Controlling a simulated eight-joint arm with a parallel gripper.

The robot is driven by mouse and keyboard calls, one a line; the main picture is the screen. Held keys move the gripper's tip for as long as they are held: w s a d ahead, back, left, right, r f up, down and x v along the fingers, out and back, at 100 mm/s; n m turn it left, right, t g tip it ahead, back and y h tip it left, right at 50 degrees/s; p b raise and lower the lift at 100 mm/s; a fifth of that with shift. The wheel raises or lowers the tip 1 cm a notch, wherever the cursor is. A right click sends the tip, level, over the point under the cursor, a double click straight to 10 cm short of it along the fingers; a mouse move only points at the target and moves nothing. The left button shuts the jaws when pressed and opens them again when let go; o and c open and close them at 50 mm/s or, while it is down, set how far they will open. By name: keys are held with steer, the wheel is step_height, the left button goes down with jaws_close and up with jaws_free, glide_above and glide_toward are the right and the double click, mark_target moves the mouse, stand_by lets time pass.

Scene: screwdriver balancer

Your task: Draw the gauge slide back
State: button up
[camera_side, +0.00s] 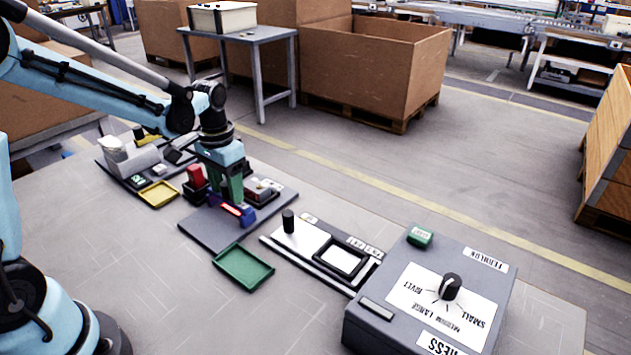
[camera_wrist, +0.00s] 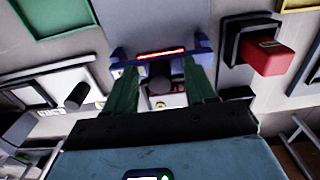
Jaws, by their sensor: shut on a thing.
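My gripper (camera_side: 232,195) points down over a grey board (camera_side: 205,236) in the side view. Its two green fingers stand apart at a low blue block with a red strip (camera_side: 246,215). In the wrist view the fingertips (camera_wrist: 159,74) meet this blue block, with the red strip running across between them. A dark round part and a pale plate show in the gap between the fingers. The exact contact is partly hidden. A pale slide plate with a black knob (camera_side: 288,222) lies to the right; its knob also shows in the wrist view (camera_wrist: 76,96). Nothing touches that knob.
A red block (camera_side: 195,176) in a dark holder stands close by my gripper. A green tray (camera_side: 243,269) lies in front and a yellow tray (camera_side: 159,194) to the left. A grey box with a dial (camera_side: 430,300) stands at the right. The table front is clear.

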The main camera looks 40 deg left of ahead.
mark_target(208, 227)
steer(key=shift+s+a+f, duration=0.1)
steer(key=shift+s+f, duration=0.15)
steer(key=shift+s, duration=1.15)
steer(key=shift+s+a+f, duration=0.1)
steer(key=shift+s+f, duration=0.1)
steer(key=shift+s, duration=1.4)
steer(key=o, duration=0.6)
steer(key=shift+c, duration=0.2)
steer(key=shift+r, duration=0.15)
step_height(208, 227, up, 7)
steer(key=shift+d, duration=0.2)
